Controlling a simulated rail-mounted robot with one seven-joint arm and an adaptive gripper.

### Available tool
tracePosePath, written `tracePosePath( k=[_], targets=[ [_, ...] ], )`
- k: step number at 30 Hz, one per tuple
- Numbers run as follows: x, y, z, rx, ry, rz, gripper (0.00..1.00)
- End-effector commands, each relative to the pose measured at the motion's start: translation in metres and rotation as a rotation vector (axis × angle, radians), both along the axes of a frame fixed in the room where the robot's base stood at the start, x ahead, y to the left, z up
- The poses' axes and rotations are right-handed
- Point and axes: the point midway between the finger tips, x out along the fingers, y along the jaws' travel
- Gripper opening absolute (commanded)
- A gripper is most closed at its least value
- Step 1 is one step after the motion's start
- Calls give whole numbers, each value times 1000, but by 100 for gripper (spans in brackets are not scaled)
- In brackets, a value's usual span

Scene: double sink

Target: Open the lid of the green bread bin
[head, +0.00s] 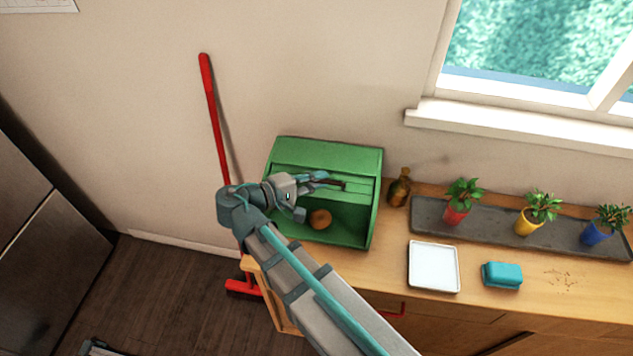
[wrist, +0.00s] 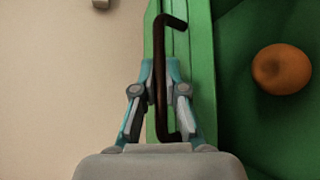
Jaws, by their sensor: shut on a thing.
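The green bread bin (head: 371,222) stands at the left end of the wooden counter. Its green lid (head: 362,191) is raised, and the front opening shows a round brown bread roll (head: 319,219) inside. My gripper (head: 327,181) reaches across the opening to the dark handle (head: 357,187) on the lid's edge. In the wrist view, the fingers of my gripper (wrist: 160,68) are closed around the dark bar handle (wrist: 160,35), along the green lid edge (wrist: 181,50). The roll (wrist: 281,69) shows to the right. My arm hides part of the bin's left front.
A brown bottle (head: 400,188) stands close to the bin's right side. A grey tray (head: 490,226) with potted plants, a white square dish (head: 433,267) and a teal sponge (head: 502,275) are further right. A red broom (head: 214,120) leans on the wall left of the bin.

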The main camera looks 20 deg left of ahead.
Motion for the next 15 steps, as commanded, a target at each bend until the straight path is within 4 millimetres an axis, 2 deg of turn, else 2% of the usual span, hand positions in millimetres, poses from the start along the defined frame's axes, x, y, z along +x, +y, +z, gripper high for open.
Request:
tracePosePath(
  k=[7,8,12,15],
  targets=[
    [0,0,1,-1,-3,0,0],
    [0,0,1,-1,-3,0,12],
    [0,0,1,0,-2,0,36],
    [0,0,0,0,-1,0,37]
  ],
)
